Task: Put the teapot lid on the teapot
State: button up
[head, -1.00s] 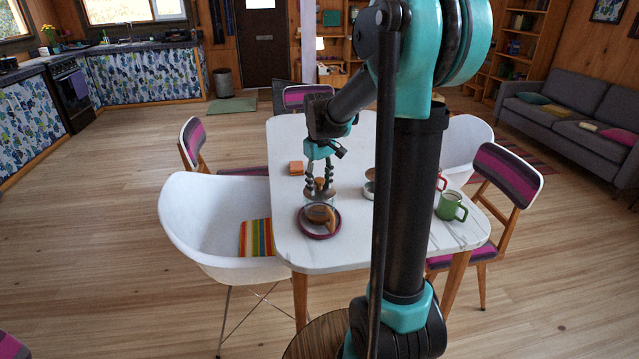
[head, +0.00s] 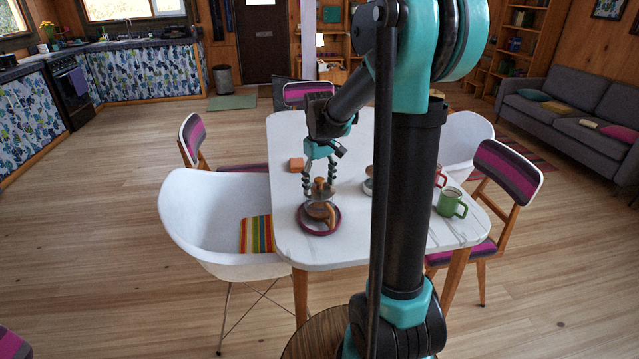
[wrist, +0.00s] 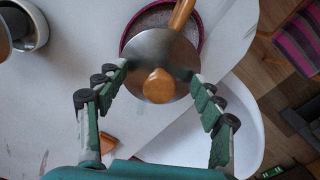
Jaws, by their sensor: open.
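The teapot lid (head: 322,194) is a grey metal disc with a round wooden knob, and it shows from above in the wrist view (wrist: 160,52).
On the white table (head: 290,250), an orange block (head: 296,164) lies behind and left of the teapot. A pale round container (head: 368,187) is to the right, partly behind my arm. Green (head: 452,203) and red (head: 441,177) mugs stand farther right. Chairs surround the table.

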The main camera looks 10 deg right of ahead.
notch_tip(320, 180, up, 12)
dwell(0.5)
jog(key=shift+s+f, duration=0.1)
jog(key=s+d+f+m+t, duration=0.2)
jog(key=s+f, duration=0.8)
jog(key=s, duration=0.1)
jog(key=s+d+f+m+t, duration=0.2)
jog(key=s+f+m, duration=0.1)
jog(key=s+f, duration=0.6)
jog(key=shift+s+f, duration=0.35)
jog(key=shift+s, duration=0.55)
